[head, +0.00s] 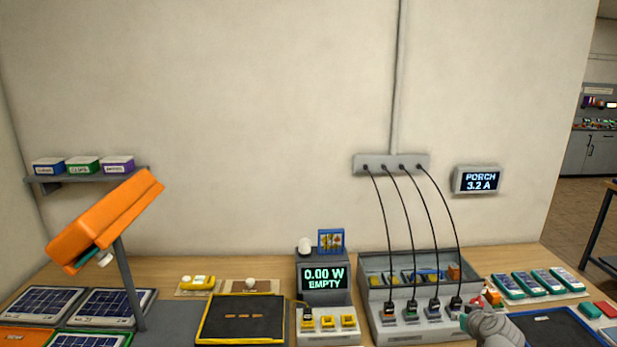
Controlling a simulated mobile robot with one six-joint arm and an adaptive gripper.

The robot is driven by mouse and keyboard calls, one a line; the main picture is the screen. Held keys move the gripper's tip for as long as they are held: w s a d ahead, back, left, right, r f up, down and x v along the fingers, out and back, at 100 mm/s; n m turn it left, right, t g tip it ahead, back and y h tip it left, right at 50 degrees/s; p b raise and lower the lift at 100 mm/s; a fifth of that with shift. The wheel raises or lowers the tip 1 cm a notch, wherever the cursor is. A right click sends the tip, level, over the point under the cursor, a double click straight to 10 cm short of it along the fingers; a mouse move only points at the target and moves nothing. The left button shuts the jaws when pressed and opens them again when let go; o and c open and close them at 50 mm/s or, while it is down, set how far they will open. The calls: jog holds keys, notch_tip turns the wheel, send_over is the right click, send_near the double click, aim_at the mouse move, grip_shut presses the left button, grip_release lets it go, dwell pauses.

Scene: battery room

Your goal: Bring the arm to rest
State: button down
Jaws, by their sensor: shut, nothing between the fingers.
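Part of my arm (490,328), grey and rounded with a teal end cap, shows at the lower right edge of the head view. It is in front of the bench, just right of the grey charging unit (377,328). I cannot make out my gripper or its fingers in this view. Nothing held by the arm can be seen.
The wooden bench (235,270) carries a meter reading 0.00 W EMPTY (323,278), a black yellow-edged mat (242,330), solar panels (42,303) and an orange lamp (105,222). Several black cables hang from a wall strip (391,163) to the charging unit. Teal-edged packs (535,283) lie right.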

jog(key=s+a+f+g, duration=0.2)
jog(key=s+a+g, duration=0.1)
jog(key=a, duration=0.4)
jog(key=s+a+f+g, duration=0.3)
jog(key=s+a+g, duration=0.1)
jog(key=a, duration=0.4)
jog(key=s+a+f+g, duration=0.3)
jog(key=s+a+g, duration=0.1)
jog(key=a, duration=0.3)
jog(key=shift+a+f, duration=0.25)
